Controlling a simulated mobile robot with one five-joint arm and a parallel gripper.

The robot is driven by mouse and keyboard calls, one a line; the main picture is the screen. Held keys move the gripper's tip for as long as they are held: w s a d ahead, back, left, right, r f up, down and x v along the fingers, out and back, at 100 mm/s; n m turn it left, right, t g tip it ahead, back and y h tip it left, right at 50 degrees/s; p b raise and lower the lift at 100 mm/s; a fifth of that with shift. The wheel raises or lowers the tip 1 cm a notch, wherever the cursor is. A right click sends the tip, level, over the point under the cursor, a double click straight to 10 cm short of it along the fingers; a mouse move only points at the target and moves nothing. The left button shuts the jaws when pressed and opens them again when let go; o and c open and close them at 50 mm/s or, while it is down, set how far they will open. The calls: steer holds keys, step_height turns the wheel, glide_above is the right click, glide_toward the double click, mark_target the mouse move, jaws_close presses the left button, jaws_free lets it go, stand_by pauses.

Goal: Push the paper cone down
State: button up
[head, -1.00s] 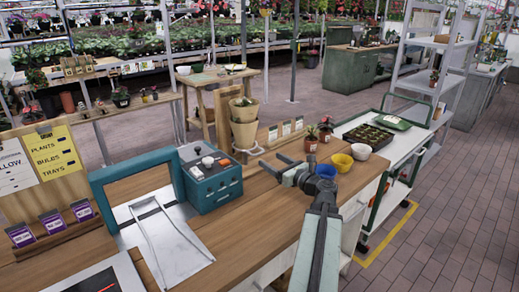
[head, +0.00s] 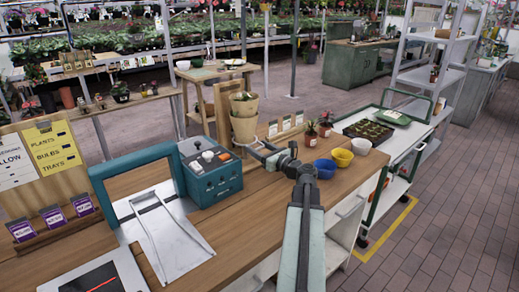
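A teal machine (head: 210,171) stands left of the cones. Right of my gripper are a blue bowl (head: 325,169), a yellow bowl (head: 342,157), a white bowl (head: 361,146) and small potted plants (head: 311,135).

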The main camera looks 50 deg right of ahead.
jaws_close()
step_height(320, 180, down, 4)
steer(key=b, duration=0.4)
steer(key=shift+d+f, duration=0.1)
steer(key=shift+f, duration=0.15)
steer(key=shift+r, duration=0.15)
steer(key=o, duration=1)
jaws_free()
steer(key=shift+o, duration=0.2)
steer(key=s, duration=0.8)
steer(key=shift+a, duration=0.4)
